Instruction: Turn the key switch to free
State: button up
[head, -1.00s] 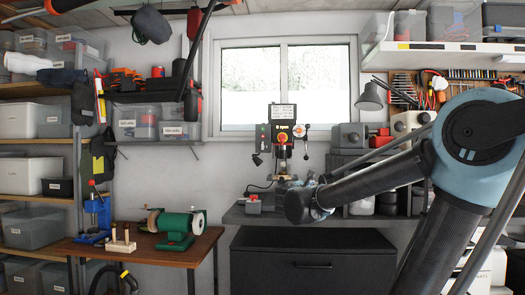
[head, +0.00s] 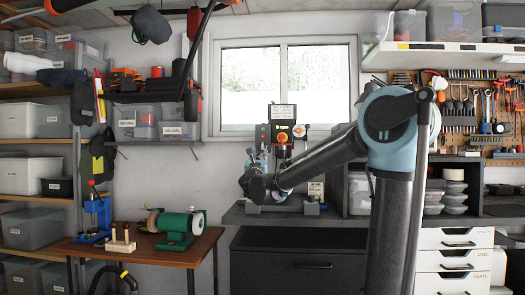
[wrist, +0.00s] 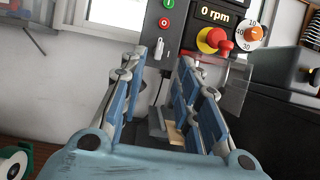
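The machine's dark control panel (wrist: 205,30) is close ahead in the wrist view, with a green button (wrist: 168,3), a red button (wrist: 163,22) and a "0 rpm" display (wrist: 215,15). A small pale upright part (wrist: 159,49), possibly the key switch, shows below the red button; I cannot tell its setting. My gripper (wrist: 163,57) is open and empty, its two blue-padded fingers apart and pointing toward the panel's lower left. In the head view my gripper (head: 257,158) is at the left of the drill-press-like machine (head: 282,117). Contact is not visible.
A red knob on yellow (wrist: 212,40) and an orange dial (wrist: 248,34) are right of the gripper. A clear guard (wrist: 232,80) hangs below them. A grey machine (wrist: 285,65) stands farther right. The machine stands on a dark bench (head: 240,217). Bare wall is at left.

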aim_at(262, 145)
jog(key=x, duration=1.1)
jog(key=shift+w, duration=0.1)
grip_shut()
